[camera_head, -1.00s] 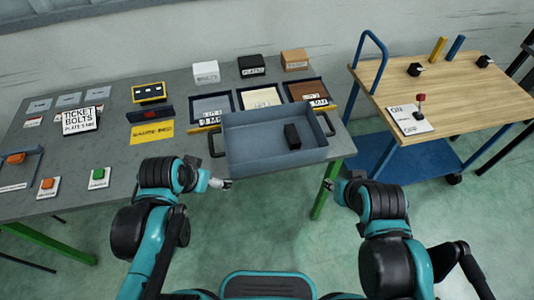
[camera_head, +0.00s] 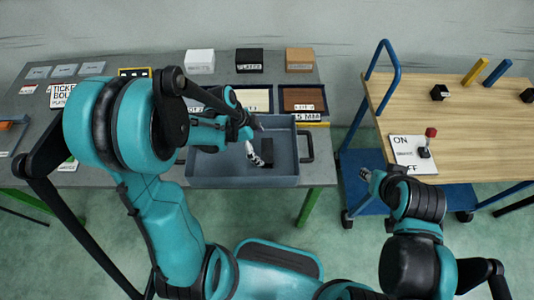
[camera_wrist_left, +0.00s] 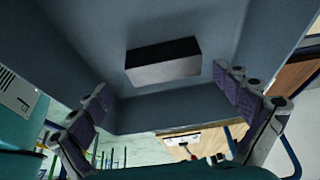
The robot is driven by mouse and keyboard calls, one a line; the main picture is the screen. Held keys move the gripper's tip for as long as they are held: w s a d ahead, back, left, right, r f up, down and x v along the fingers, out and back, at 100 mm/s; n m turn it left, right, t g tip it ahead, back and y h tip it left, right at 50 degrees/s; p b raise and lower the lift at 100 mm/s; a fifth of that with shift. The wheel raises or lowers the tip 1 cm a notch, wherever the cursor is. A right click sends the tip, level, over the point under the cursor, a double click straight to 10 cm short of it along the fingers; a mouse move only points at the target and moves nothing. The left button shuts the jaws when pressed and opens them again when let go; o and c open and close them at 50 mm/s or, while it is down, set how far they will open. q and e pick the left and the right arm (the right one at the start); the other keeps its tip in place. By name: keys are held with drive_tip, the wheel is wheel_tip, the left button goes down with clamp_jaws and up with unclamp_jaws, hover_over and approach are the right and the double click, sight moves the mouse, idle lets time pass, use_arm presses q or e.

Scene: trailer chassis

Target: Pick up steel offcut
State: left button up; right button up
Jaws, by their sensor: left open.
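The steel offcut appears as a small dark rectangular block (camera_head: 267,152) lying in the right part of the blue-grey tray (camera_head: 225,181) on the bench. The left wrist view shows its dark top and a lighter grey side (camera_wrist_left: 165,72). My left gripper (camera_head: 255,141) is over the tray, just left of the block. In the wrist view its two padded fingers (camera_wrist_left: 168,112) are wide apart, with nothing between them; the block is beyond them, inside the tray walls. My right gripper (camera_head: 368,175) is small, near the cart's left edge, and its jaws are unclear.
The tray has a dark handle (camera_head: 307,146) on its right side. Behind it are shallow bins (camera_head: 303,98) and three small boxes (camera_head: 250,61). A wooden-topped cart (camera_head: 480,125) with a blue rail stands right, across a floor gap. My left arm hides much of the bench's left.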

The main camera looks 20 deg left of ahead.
sight(267, 150)
use_arm(q)
drive_tip(key=x, duration=0.1)
drive_tip(key=b+x, duration=0.1)
drive_tip(key=x, duration=0.1)
drive_tip(key=b+x, duration=0.1)
drive_tip(key=x, duration=0.1)
drive_tip(key=shift+w+d+r, duration=0.1)
drive_tip(key=shift+w+d, duration=0.05)
drive_tip(key=shift+w, duration=0.2)
drive_tip(key=shift+r, duration=0.1)
drive_tip(key=shift+c, duration=0.6)
drive_tip(key=c, duration=1)
drive_tip(key=shift+c, duration=0.2)
